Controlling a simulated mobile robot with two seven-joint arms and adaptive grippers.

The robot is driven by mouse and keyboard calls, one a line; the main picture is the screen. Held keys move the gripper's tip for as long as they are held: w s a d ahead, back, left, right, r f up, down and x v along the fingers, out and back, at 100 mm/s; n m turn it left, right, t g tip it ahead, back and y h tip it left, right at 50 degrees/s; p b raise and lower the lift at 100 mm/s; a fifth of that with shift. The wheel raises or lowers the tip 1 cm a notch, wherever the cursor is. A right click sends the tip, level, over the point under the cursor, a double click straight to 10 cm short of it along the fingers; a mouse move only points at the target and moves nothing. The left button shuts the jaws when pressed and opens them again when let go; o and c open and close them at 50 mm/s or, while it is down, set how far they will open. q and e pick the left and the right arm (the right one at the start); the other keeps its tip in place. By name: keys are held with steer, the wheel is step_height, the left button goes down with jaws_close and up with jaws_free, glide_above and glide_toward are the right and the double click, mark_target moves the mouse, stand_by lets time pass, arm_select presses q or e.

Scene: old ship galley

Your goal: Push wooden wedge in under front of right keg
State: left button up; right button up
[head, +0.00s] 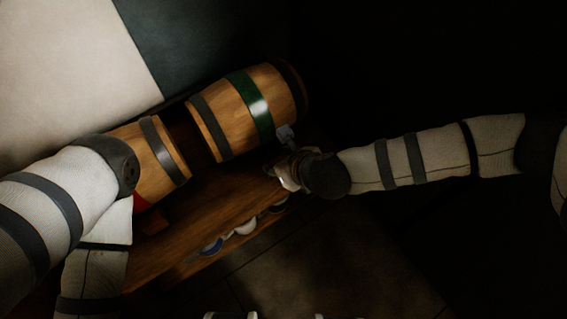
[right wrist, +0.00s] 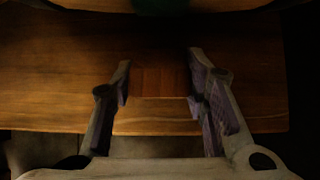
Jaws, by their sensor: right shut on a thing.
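The right keg (head: 222,122), wooden with dark hoops and a green band, lies on its side on a wooden shelf (head: 200,205). My right gripper (head: 283,168) is low at its front, near its right half. In the right wrist view the gripper (right wrist: 160,62) is shut on a small reddish-brown wooden wedge (right wrist: 160,83). The wedge is held over or on the shelf boards, with bare wood showing between it and the keg's underside (right wrist: 95,4). Whether the wedge rests on the boards is unclear. My left gripper is out of view; only its arm shows.
A second keg (head: 146,165) lies to the left, partly hidden by my left arm. A red piece (head: 141,203) shows below it. Several round pale and blue items (head: 245,226) sit along the shelf's front edge. The floor (head: 330,265) in front is clear; the right side is dark.

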steer(key=shift+w+a+f+b, duration=0.1)
steer(key=shift+w+a+b, duration=0.2)
steer(key=shift+w+a, duration=0.3)
steer(key=shift+w+a+b, duration=0.3)
steer(key=shift+w+a, duration=0.1)
steer(key=shift+w, duration=0.35)
steer(key=o, duration=0.9)
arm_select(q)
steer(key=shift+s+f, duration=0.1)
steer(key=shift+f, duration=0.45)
arm_select(e)
steer(key=shift+o, duration=0.2)
steer(key=shift+c, duration=0.6)
arm_select(q)
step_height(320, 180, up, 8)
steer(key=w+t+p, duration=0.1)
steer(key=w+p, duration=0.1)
steer(key=p, duration=0.7)
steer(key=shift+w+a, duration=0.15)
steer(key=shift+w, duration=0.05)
arm_select(e)
steer(key=f+v, duration=0.1)
steer(key=v, duration=0.9)
steer(key=shift+s+d+r, duration=0.2)
steer(key=shift+s+d, duration=0.2)
steer(key=shift+s, duration=0.05)
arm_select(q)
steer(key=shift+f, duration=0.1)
